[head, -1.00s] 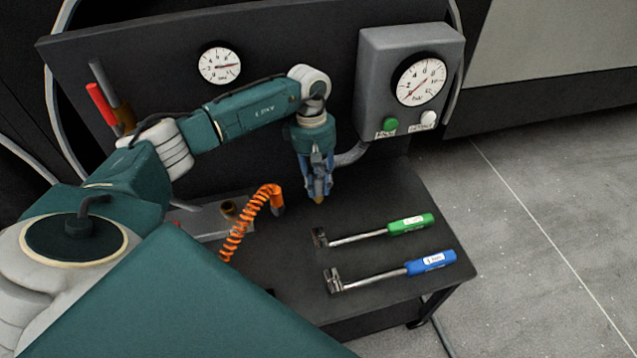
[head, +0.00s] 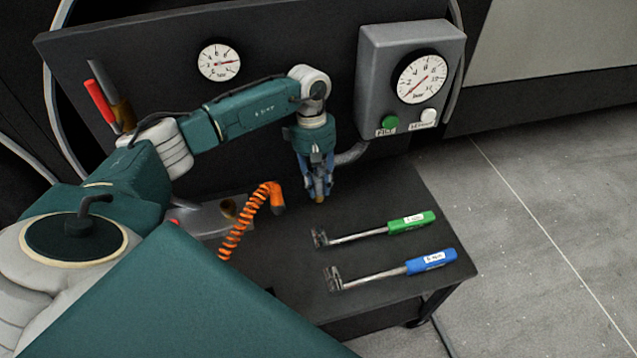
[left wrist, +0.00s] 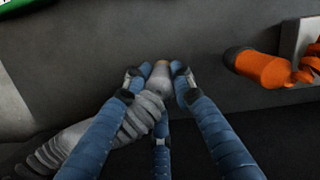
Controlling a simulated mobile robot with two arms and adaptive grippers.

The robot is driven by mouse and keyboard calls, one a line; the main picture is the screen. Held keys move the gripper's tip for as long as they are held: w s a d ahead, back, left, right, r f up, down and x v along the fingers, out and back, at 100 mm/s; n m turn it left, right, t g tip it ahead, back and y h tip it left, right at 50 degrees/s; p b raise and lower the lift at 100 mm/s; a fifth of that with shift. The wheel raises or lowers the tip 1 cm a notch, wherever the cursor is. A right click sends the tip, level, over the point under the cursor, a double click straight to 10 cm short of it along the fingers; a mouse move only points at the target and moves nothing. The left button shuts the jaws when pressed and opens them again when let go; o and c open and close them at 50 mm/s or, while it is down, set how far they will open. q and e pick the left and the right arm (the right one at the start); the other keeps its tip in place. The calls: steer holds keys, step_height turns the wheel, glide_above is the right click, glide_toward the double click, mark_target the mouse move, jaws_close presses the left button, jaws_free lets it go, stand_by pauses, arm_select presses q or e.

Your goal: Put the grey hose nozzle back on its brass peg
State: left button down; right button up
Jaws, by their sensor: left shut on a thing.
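My left gripper (head: 318,184) points down over the dark bench, its blue fingers closed around the grey hose nozzle. In the left wrist view the grey nozzle (left wrist: 158,82) sits between the fingertips, with a brass-coloured tip beyond them. The nozzle's ribbed grey hose (head: 351,154) runs back towards the gauge box. A short brass-coloured piece (head: 228,208) stands on a grey block left of the gripper, beside the orange hose; I cannot tell for certain that it is the peg. The nozzle is apart from this piece. My right gripper is not in view.
A coiled orange hose (head: 250,215) arches left of the gripper; its end shows in the left wrist view (left wrist: 262,69). Green-handled (head: 411,222) and blue-handled (head: 430,262) tools lie at front right. A grey gauge box (head: 382,75) hangs behind. Bare bench lies between gripper and tools.

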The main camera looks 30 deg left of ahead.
arm_select(q)
steer(key=c, duration=1.4)
jaws_free()
steer(key=shift+o, duration=0.2)
step_height(320, 180, up, 10)
steer(key=shift+r, duration=0.1)
